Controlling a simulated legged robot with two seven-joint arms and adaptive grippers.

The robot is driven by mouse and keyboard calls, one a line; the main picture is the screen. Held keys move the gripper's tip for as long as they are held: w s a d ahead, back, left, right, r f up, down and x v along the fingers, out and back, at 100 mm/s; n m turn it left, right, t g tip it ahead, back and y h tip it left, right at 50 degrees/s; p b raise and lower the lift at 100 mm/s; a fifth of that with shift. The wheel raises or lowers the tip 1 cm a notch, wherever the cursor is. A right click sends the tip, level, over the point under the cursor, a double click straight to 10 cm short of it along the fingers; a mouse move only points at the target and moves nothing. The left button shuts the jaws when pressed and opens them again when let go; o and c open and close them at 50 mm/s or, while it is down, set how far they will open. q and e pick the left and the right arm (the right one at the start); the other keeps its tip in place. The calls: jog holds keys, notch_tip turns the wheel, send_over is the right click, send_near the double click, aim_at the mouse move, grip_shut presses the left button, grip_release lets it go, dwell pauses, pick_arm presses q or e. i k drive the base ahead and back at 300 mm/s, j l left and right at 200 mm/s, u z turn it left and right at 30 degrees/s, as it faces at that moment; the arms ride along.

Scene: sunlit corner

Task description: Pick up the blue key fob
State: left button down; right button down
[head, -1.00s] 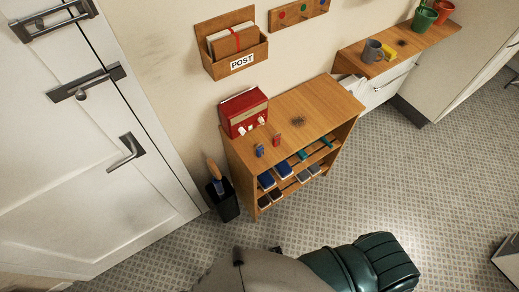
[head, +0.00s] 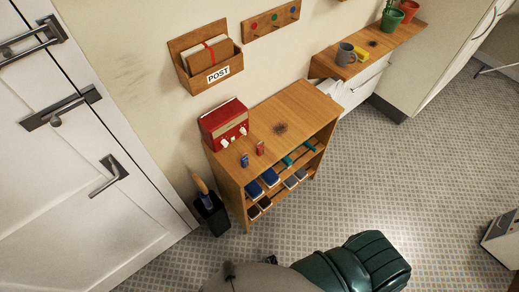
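The blue key fob (head: 244,160) stands on the front left part of the top of a wooden shelf unit (head: 301,105). A similar small red fob (head: 260,148) stands just to its right, a small gap apart. Both are small in the head view, so their details are hard to tell. Neither my left nor my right gripper shows in the head view. Nothing touches the blue fob.
A red box (head: 223,123) stands behind the fobs. Shoes (head: 270,177) fill the lower shelves. A black bin (head: 212,213) stands left of the unit, near the white door (head: 75,190). A wall shelf (head: 370,52) holds a mug (head: 346,53).

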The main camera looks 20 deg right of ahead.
aim_at(244, 161)
jog(key=l+z, duration=0.35)
jog(key=i+l+z, duration=0.15)
jog(key=z, duration=0.2)
jog(key=i+l+z, duration=0.15)
jog(key=z, duration=0.25)
